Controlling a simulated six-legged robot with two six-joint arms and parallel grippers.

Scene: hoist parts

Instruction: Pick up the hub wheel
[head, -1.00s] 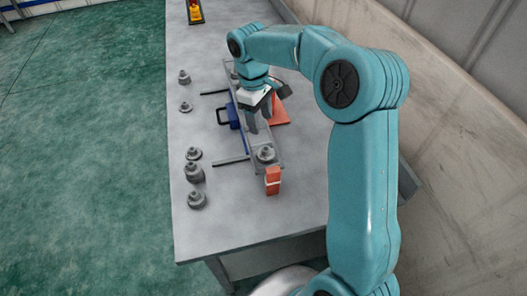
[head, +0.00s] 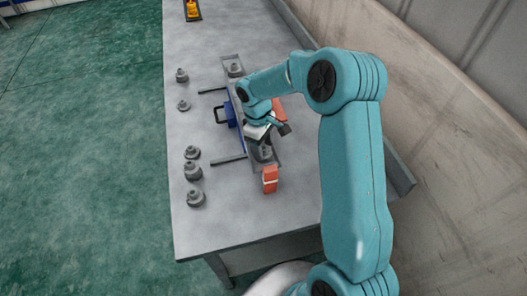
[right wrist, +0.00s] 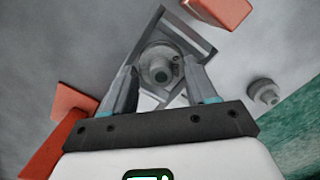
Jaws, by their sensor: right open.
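A grey stepped round part, which looks like the hub wheel (head: 265,154), sits at the near end of a grey frame (head: 278,160) on the bench. My right gripper (head: 260,143) is right above it, partly hiding it in the head view. In the right wrist view the hub wheel (right wrist: 158,66) lies between and just beyond the two fingertips of my open right gripper (right wrist: 159,82). I cannot tell whether the fingers touch it. My left gripper is not in view.
An orange block (head: 270,179) stands just in front of the frame. A blue-handled item (head: 228,115) and dark bars lie left of it. Several grey stepped parts (head: 193,171) stand along the bench's left side. The near bench top (head: 235,220) is clear.

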